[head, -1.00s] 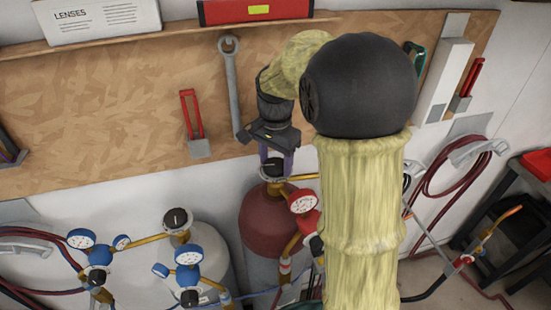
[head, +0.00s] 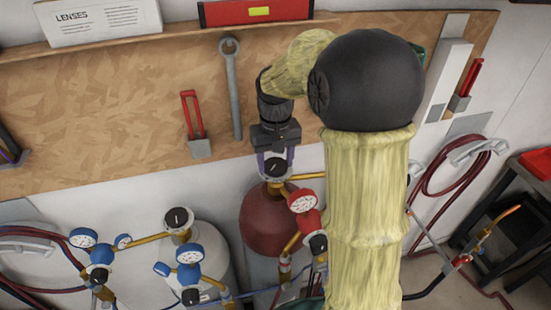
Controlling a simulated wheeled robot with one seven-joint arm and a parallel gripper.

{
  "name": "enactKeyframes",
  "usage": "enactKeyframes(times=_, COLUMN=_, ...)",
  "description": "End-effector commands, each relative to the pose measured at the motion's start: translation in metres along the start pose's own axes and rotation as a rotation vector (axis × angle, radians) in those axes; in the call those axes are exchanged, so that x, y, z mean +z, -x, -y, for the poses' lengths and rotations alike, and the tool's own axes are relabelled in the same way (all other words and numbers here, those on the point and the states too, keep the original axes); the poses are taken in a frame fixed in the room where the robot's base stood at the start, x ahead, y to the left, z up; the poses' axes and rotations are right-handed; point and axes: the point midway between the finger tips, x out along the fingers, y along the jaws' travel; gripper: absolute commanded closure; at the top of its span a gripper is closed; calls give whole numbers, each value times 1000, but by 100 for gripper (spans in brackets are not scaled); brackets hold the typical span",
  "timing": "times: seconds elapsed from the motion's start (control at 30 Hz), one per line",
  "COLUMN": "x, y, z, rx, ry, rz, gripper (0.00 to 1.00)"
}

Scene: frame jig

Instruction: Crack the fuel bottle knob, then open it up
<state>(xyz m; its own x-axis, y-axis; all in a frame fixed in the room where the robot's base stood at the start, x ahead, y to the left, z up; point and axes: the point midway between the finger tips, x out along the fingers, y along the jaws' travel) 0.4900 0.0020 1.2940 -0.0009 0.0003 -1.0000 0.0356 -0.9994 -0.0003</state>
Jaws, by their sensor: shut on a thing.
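The fuel bottle (head: 266,222) is the dark red cylinder at the middle of the head view. Its black knob (head: 275,167) sits on top of the valve and has a pale mark on its face. My gripper (head: 276,158) reaches down from above, with its purplish fingers on either side of the knob. It is shut on the knob. My arm hides the area right of the bottle. A red regulator (head: 307,201) with a white gauge is attached to the bottle by a brass fitting.
A grey cylinder (head: 207,262) with a black knob (head: 178,219) and blue regulators (head: 189,254) stands to the left. A wrench (head: 235,95) hangs on the wood board close to my gripper. A dark cart (head: 510,220) is at the right.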

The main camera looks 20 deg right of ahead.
Motion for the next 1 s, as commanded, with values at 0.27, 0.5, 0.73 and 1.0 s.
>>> enactKeyframes(times=0.27, x=-1, y=2, z=0, rx=1, ry=263, rz=-4, gripper=67)
enactKeyframes(times=0.5, x=-1, y=2, z=0, rx=0, ry=489, rz=-4, gripper=67)
enactKeyframes(times=0.73, x=-1, y=2, z=0, rx=1, ry=676, rz=-3, gripper=67)
enactKeyframes(times=1.0, x=-1, y=2, z=0, rx=2, ry=806, rz=-4, gripper=67)
